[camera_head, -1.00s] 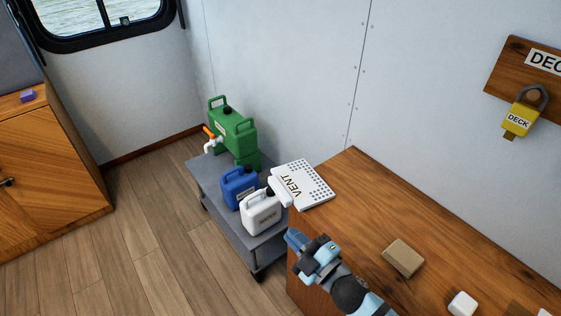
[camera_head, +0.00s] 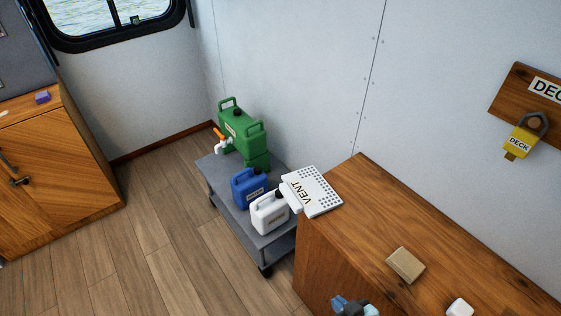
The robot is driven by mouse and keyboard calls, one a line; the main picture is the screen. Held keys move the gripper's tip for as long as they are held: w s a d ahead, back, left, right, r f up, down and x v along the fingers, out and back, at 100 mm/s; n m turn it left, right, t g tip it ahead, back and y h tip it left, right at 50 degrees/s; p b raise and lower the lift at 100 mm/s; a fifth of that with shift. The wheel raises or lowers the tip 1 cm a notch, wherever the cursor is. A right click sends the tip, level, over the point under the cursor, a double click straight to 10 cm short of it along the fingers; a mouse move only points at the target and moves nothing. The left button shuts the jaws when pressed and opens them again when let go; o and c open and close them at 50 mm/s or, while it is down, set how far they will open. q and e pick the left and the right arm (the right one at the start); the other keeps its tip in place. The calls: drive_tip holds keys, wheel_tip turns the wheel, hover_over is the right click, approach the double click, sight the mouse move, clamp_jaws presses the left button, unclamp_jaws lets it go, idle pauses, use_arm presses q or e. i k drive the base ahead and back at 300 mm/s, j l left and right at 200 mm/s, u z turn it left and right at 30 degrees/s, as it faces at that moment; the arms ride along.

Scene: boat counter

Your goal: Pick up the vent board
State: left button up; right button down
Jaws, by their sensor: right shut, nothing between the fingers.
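The vent board (camera_head: 317,188) is a white flat board with rows of small holes and the label VENT. It lies at the far left corner of the wooden counter (camera_head: 440,252), and its handle end sticks out past the counter's edge. My right gripper (camera_head: 340,303) is at the bottom edge of the picture, only partly in view. It is shut and empty, nearer than the board and well apart from it. My left gripper is not in view.
A tan block (camera_head: 405,265) and a white block (camera_head: 459,308) lie on the counter. A grey cart (camera_head: 228,208) beside it holds a green canister (camera_head: 238,132), a blue jug (camera_head: 249,188) and a white jug (camera_head: 268,213). A yellow DECK lock (camera_head: 522,138) hangs on the wall.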

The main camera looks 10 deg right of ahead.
sight(306, 189)
drive_tip(key=i+j+u, duration=0.45)
drive_tip(key=i+u, duration=0.45)
drive_tip(key=i+j+z, duration=0.1)
drive_tip(key=i, duration=0.4)
drive_tip(key=i+j+z, duration=0.15)
drive_tip(key=i, duration=0.35)
drive_tip(key=i+j+z, duration=0.1)
drive_tip(key=i+j, duration=0.15)
drive_tip(key=i, duration=0.25)
drive_tip(key=i+j+z, duration=0.1)
drive_tip(key=i+z, duration=0.15)
drive_tip(key=z, duration=0.25)
drive_tip(key=i+j+z, duration=0.2)
drive_tip(key=z, duration=0.3)
drive_tip(key=i+j+z, duration=0.2)
drive_tip(key=z, duration=0.3)
drive_tip(key=i+j+z, duration=0.1)
drive_tip(key=j+z, duration=0.65)
drive_tip(key=z, duration=0.2)
drive_tip(key=i+j+z, duration=0.4)
